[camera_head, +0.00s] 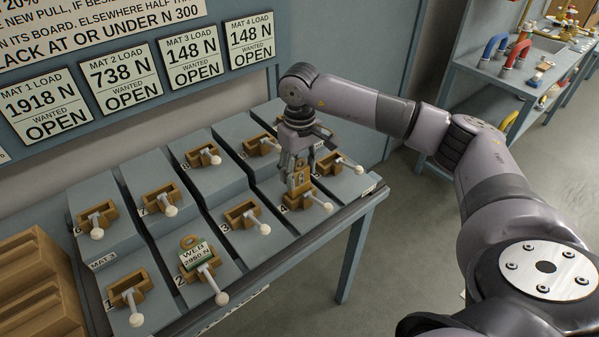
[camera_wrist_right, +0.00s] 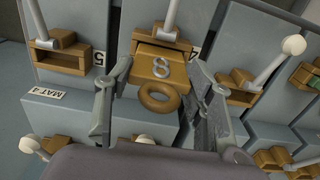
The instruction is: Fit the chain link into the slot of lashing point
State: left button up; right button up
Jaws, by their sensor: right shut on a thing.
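The chain link is a brown block with a pale chain-like mark and a ring on top (camera_wrist_right: 162,67). My right gripper (camera_head: 299,178) is shut on it, with the fingers on either side in the right wrist view. The link also shows between the fingers in the head view (camera_head: 302,172). It is at the brown lashing point number 4 (camera_head: 293,202), which has a white-knobbed lever; the bracket also shows in the right wrist view (camera_wrist_right: 164,39). I cannot tell how deep the link sits in the slot. My left gripper is not in view.
Several similar lashing points with levers stand close around on grey stepped blocks. Load signs (camera_head: 250,40) hang behind. A wooden crate (camera_head: 35,285) stands at left. Open floor lies right of the table.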

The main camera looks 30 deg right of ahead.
jog(key=shift+f, duration=0.8)
jog(key=shift+f, duration=0.25)
jog(key=o, duration=1.4)
jog(key=shift+r, duration=0.2)
notch_tip(320, 180, up, 11)
jog(key=b, duration=0.3)
jog(key=shift+r, duration=0.5)
